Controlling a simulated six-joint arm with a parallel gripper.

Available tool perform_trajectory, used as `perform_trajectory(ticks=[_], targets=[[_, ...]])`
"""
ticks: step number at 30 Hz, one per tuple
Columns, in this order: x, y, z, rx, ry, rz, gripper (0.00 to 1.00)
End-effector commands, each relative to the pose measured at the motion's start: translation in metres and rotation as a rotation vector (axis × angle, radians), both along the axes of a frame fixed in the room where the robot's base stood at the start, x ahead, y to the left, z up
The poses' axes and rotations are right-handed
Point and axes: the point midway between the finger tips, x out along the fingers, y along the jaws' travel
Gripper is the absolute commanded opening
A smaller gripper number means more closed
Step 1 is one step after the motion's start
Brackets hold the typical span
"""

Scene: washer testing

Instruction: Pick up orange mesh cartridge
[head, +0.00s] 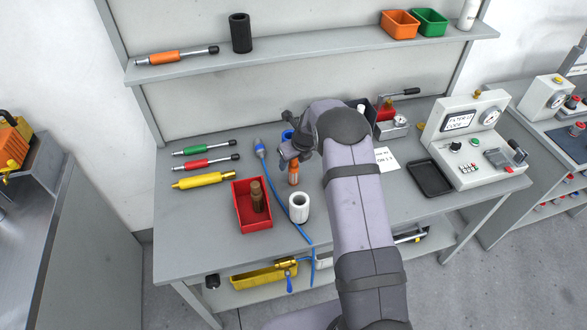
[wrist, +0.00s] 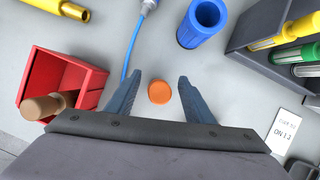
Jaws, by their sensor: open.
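The orange mesh cartridge (head: 294,176) stands upright on the workbench, partly under my gripper in the head view. In the wrist view its round orange top (wrist: 159,92) lies between the two fingers. My gripper (wrist: 156,88) is open, with one finger on each side of the cartridge and a visible gap to both. In the head view the gripper (head: 295,160) is partly hidden by my arm. I cannot tell how far the fingertips are above the bench.
A red bin (head: 252,222) holding a brown cartridge stands left. A white cylinder (head: 299,208) stands in front. A blue hose (wrist: 130,50) runs beside the left finger. A blue cylinder (wrist: 203,22) stands close behind. A dark rack (wrist: 262,40) stands at right.

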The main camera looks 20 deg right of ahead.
Motion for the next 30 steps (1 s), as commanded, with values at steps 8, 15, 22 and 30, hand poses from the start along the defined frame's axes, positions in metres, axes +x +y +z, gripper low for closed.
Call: perform_trajectory(ticks=[8,15,22,30], targets=[[0.007,0.002,-0.017,0.0,-0.001,0.0,0.48],[0.008,0.002,-0.019,0.0,-0.001,0.0,0.48],[0.008,0.002,-0.018,0.0,-0.001,0.0,0.03],[0.008,0.002,-0.018,0.0,-0.001,0.0,0.03]])
